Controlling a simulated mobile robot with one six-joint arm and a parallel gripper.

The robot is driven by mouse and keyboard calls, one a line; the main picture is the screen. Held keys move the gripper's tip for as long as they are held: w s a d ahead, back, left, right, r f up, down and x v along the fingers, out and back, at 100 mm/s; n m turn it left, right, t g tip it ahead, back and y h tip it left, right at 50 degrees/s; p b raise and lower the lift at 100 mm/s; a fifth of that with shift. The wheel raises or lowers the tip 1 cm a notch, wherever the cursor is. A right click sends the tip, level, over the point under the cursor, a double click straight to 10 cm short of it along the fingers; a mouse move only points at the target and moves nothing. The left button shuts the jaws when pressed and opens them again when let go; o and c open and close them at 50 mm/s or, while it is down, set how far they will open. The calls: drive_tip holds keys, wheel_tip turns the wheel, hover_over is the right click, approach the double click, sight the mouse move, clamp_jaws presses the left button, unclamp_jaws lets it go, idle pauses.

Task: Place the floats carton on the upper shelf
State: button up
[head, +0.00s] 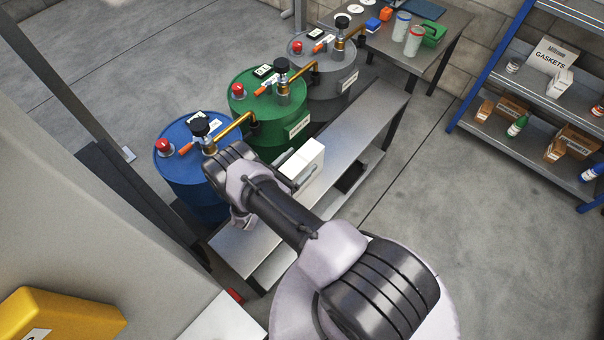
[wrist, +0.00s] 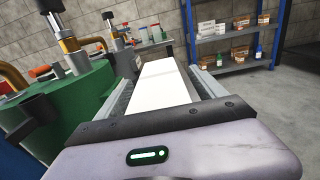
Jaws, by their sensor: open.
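A plain white carton (head: 303,164) stands on the grey metal bench beside the drums; no label on it is readable, so I cannot tell if it is the floats carton. My gripper (wrist: 166,78) is open. In the wrist view the white carton (wrist: 165,88) lies between its two fingers, with one finger along each side; I cannot tell whether they touch it. In the head view my arm hides part of the gripper. The blue-framed rack (head: 482,79) at the right has shelves; one shelf (head: 530,86) bears a gaskets carton (head: 550,58) and small white items.
Blue (head: 190,180), green (head: 255,110) and grey (head: 320,75) drums with pumps stand left of the bench (head: 355,135). A table (head: 455,35) with cups stands behind. The rack's lower shelf (head: 485,125) holds brown cartons and bottles. Floor between bench and rack is clear.

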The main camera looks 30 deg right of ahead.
clamp_jaws()
drive_tip(key=shift+r, duration=0.1)
idle(0.3)
drive_tip(key=shift+r+p, duration=0.35)
drive_tip(key=shift+r, duration=0.1)
wheel_tip(320, 180, up, 3)
drive_tip(key=shift+r+p, duration=0.1)
drive_tip(key=shift+p, duration=0.8)
drive_tip(key=s+p, duration=0.5)
drive_tip(key=s, duration=1.1)
drive_tip(key=w+a+r+n+t+y, duration=0.1)
drive_tip(key=w+a+r, duration=0.3)
drive_tip(key=r, duration=0.5)
drive_tip(key=w+a+r+n+t+y, duration=0.1)
drive_tip(key=w+a+r, duration=0.4)
drive_tip(key=r, duration=0.5)
drive_tip(key=w+a+r+n+t, duration=0.1)
drive_tip(key=w+a+r, duration=0.3)
drive_tip(key=r, duration=0.5)
drive_tip(key=shift+w+a+r+n+t+y+b, duration=0.3)
drive_tip(key=shift+t+y+b, duration=0.1)
drive_tip(key=shift+t, duration=0.5)
